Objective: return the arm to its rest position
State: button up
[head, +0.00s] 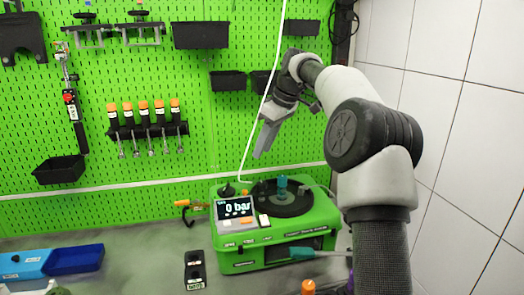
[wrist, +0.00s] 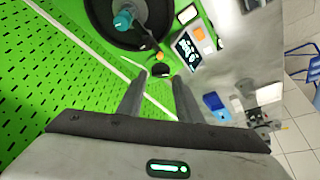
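My gripper (head: 264,148) hangs in the air above and behind the green pump testbench (head: 228,254), in front of the green pegboard. Its fingers point down. In the wrist view my gripper (wrist: 160,80) has its two fingers apart with nothing between them. My arm rises on the right of the head view and bends over toward the left. The testbench display (head: 236,209) reads "0 bar". The testbench's round dark top with the teal knob (wrist: 123,20) is at the top of the wrist view.
The green pegboard (head: 245,130) stands close behind my gripper, with black bins and orange-handled screwdrivers (head: 143,108). A white hose (head: 264,85) runs down right beside my gripper. A tiled wall (head: 480,130) is on the right. A blue tray (head: 50,262) lies at the left.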

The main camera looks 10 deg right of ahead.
jog(key=s+a+r+m+h, duration=0.2)
jog(key=s+a, duration=0.2)
jog(key=s, duration=0.5)
jog(key=s+a+r+m+h, duration=0.1)
jog(key=s+a+r, duration=0.25)
jog(key=s, duration=0.65)
jog(key=s+d+f+m+t, duration=0.1)
jog(key=s+f+m, duration=0.2)
jog(key=s, duration=0.7)
jog(key=s+f+m+t, duration=0.1)
jog(key=s+f+m, duration=0.2)
jog(key=s+f, duration=0.4)
jog(key=s, duration=0.4)
jog(key=shift+d, duration=0.4)
jog(key=shift+o, duration=0.5)
jog(key=shift+s, duration=0.1)
